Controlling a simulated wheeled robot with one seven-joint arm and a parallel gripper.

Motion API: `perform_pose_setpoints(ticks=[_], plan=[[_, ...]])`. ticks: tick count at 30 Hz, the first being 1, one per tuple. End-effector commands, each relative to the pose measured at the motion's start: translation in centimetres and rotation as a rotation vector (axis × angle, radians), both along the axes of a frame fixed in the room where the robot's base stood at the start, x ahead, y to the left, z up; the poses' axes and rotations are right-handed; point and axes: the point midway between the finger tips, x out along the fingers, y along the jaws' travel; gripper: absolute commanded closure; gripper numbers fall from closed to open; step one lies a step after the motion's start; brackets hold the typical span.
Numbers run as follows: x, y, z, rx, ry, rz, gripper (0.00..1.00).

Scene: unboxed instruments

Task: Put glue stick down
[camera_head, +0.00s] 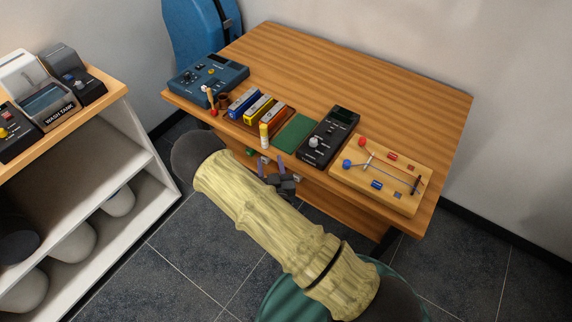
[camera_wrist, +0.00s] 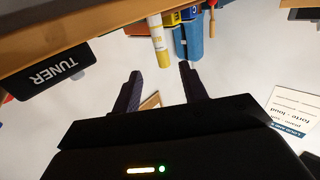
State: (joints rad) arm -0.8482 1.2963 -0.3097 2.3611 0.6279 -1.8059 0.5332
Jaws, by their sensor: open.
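The glue stick (camera_head: 264,136) is a small yellow and white cylinder. It stands upright near the front edge of the wooden table (camera_head: 345,65), beside a green mat. In the wrist view, the glue stick (camera_wrist: 157,38) shows beyond my fingertips, near the top of the picture. My gripper (camera_head: 270,163) is in front of the table edge, apart from the glue stick. In the wrist view, my gripper (camera_wrist: 158,70) has its two dark fingers spread with nothing between them.
Left of the glue stick are coloured boxes (camera_head: 258,108) on a tray and a blue instrument (camera_head: 208,78). Right of it are the green mat (camera_head: 293,134), a black tuner (camera_head: 328,135) and a wooden circuit board (camera_head: 380,178). The table's back is clear.

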Motion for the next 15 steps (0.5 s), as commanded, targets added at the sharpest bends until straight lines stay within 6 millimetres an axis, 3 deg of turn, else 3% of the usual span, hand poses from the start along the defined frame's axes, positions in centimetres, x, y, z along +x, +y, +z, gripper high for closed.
perform_pose_setpoints(ticks=[7, 15], plan=[[0.9, -0.9, 0.3, 0.02, 0.059, -0.052, 0.57], [2.8, -4.8, 1.2, 0.094, 0.352, -0.218, 0.57]])
